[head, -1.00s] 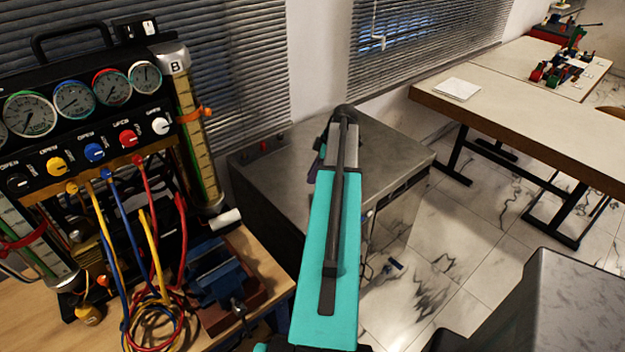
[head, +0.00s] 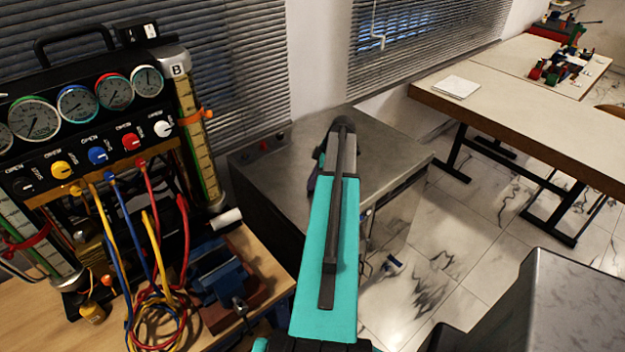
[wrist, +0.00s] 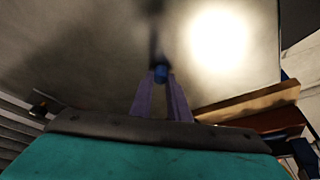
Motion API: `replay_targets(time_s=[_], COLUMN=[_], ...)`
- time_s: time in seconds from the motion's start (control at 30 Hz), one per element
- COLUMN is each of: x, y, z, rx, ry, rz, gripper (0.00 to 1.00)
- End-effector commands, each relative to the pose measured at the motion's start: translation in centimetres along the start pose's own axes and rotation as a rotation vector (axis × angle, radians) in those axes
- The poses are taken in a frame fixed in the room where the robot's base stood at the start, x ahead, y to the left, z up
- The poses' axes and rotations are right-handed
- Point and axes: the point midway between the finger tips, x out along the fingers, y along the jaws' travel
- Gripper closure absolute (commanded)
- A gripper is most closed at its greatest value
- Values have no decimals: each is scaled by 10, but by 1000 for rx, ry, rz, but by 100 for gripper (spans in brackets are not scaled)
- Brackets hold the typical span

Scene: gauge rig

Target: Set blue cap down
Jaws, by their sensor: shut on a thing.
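The blue cap (wrist: 160,74) shows in the wrist view between the tips of my gripper's two purple fingers. My gripper (wrist: 160,82) is shut on it. Behind the cap is the grey metal top of a cabinet (wrist: 90,60), with a dark shadow close to the cap. I cannot tell whether the cap touches that top. In the head view my teal arm reaches out over the same cabinet top (head: 380,160). It hides the cap there, and only a bit of a purple finger (head: 312,180) shows at its left.
A gauge panel (head: 85,125) with coloured knobs and hoses stands left on a wooden bench (head: 262,262), beside a blue vise (head: 222,275). Small red buttons (head: 264,145) sit at the cabinet's back left. The top right of my arm is bare. A long table (head: 510,95) stands right.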

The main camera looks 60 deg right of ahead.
Motion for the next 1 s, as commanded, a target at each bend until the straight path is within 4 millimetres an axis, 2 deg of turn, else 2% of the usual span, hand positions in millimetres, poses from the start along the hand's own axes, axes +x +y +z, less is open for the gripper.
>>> replay_targets(time_s=[0.4,0.43,0.53,1.0], x=[4,4,3,-1], y=[0,0,0,0], z=[1,1,1,-1], rx=[-1,-1,-1,-1], ry=[0,0,0,0], rz=[0,0,0,0], gripper=[100,83,66,66])
